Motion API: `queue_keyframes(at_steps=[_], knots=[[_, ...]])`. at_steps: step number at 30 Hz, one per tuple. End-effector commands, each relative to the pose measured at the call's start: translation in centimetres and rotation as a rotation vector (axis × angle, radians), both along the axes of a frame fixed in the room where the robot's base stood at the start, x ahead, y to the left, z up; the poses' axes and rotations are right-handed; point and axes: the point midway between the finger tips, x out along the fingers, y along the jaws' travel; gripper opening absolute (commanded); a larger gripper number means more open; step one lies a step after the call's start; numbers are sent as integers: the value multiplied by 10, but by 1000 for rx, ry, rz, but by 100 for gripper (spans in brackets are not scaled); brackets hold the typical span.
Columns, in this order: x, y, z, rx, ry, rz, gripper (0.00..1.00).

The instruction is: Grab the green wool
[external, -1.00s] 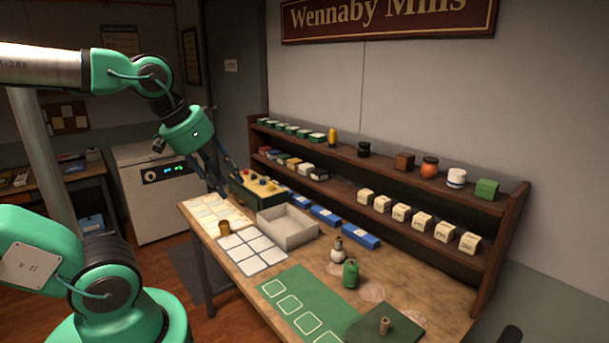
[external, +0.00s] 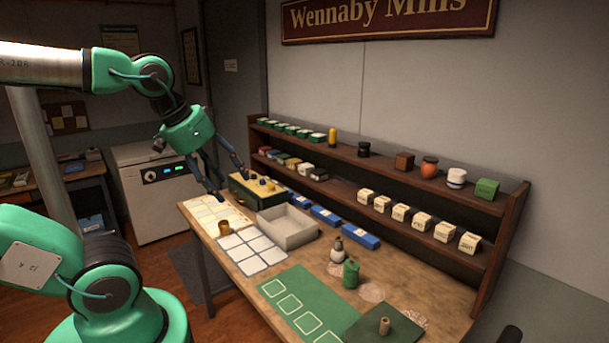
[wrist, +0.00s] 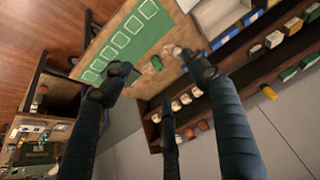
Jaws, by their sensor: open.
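My gripper (external: 228,183) is open and empty above the far left end of the table, over the yellow-topped box. Its spread fingers also frame the wrist view (wrist: 163,72). A green, can-like item (external: 351,273) stands on the table beside a small white and dark figure (external: 337,250). A green block (external: 487,189) sits at the right end of the upper shelf. I cannot tell for certain which green item is the wool. My gripper is well away from both.
The table holds a yellow-topped box (external: 243,190), a grey tray (external: 287,238), blue boxes (external: 361,238), white cards and a green mat (external: 292,290). A two-tier shelf (external: 497,207) with several cartons and jars lines the back. A brown spool (external: 384,325) stands near the front.

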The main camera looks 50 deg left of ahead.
Motion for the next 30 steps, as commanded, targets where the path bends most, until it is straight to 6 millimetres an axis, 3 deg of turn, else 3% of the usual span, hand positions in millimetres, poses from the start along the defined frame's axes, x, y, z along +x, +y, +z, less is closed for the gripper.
queue_keyframes(at_steps=[8,17,23,30], knots=[[29,-5,1,-7,40,-2,59],[98,-19,-6,-17,123,-4,59],[147,-33,-23,-23,183,-4,59],[204,-52,-57,-24,253,-4,59]])
